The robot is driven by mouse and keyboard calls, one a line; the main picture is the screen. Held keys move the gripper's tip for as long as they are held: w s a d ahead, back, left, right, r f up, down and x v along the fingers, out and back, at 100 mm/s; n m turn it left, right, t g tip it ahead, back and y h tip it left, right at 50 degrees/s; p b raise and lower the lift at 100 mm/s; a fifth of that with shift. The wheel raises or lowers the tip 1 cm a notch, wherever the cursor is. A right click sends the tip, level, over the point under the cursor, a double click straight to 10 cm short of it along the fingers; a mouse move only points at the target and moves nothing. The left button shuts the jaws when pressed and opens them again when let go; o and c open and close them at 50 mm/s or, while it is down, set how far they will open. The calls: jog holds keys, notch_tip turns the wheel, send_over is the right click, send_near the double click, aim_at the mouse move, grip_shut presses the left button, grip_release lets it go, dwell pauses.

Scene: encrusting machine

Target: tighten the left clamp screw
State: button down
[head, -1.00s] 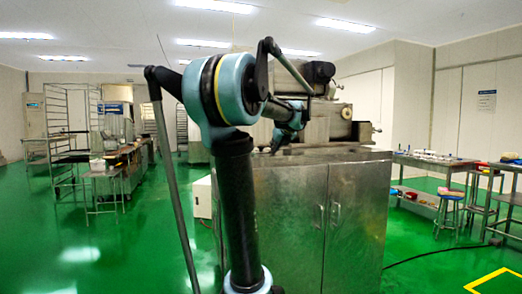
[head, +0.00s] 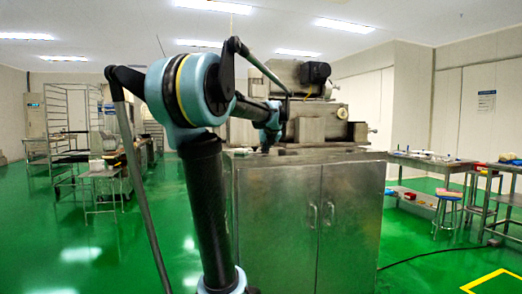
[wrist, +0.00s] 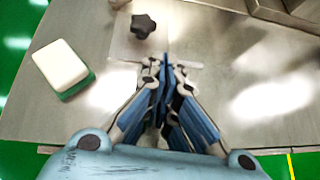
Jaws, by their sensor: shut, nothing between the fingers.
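A dark star-shaped knob (wrist: 143,25), the only clamp screw head I can make out, stands on a pale plate at the top of the wrist view. My gripper (wrist: 166,62) is shut and empty, with its blue-faced fingers together. Its tips are just below and slightly right of the knob in that view, apart from it. In the head view the encrusting machine (head: 318,128) stands on a steel cabinet (head: 275,215). My arm reaches to the machine's left side there. The fingertips and the knob cannot be made out in the head view.
A white block with a green underside (wrist: 60,66) lies on the steel top, left of my gripper. A raised metal edge (wrist: 285,12) is at the upper right. The steel top (wrist: 245,75) right of the gripper is bare. A side table (head: 430,162) and stool stand at the right.

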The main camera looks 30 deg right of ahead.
jog(key=shift+w+a, duration=0.55)
jog(key=shift+w, duration=0.25)
dwell(0.4)
jog(key=shift+d, duration=0.15)
dwell(1.3)
jog(key=shift+d, duration=0.65)
jog(key=s+a+r, duration=0.5)
jog(key=a+r, duration=0.2)
jog(key=a, duration=0.3)
jog(key=shift+s+a+r, duration=0.25)
jog(key=shift+s+r, duration=0.05)
jog(key=shift+r, duration=0.05)
